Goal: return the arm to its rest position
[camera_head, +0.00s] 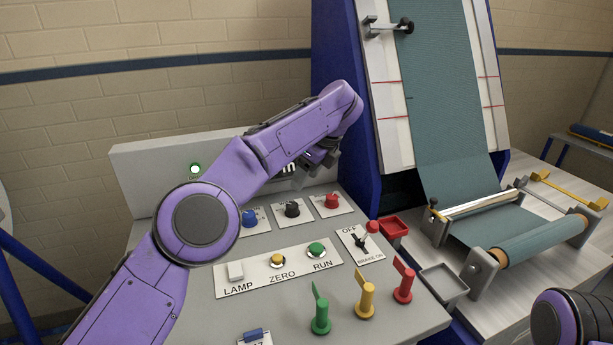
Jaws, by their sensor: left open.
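My left arm (230,160) comes in from the lower left, bends at a round elbow joint and reaches up and right across the grey control console. My left gripper (322,158) is small and partly hidden by its own wrist. It is open, with nothing seen in it, in front of the console's upright back panel (150,165), above the black and red knobs. I cannot tell whether it touches anything. Part of my right arm (572,318) shows at the lower right corner; its gripper is out of view.
The console has knobs, LAMP, ZERO and RUN buttons (278,262), a red-tipped brake lever (366,235) and green, yellow and red upright handles (365,298). A lit green lamp (195,169) is on the back panel. The dryer with green cloth (440,100) stands right.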

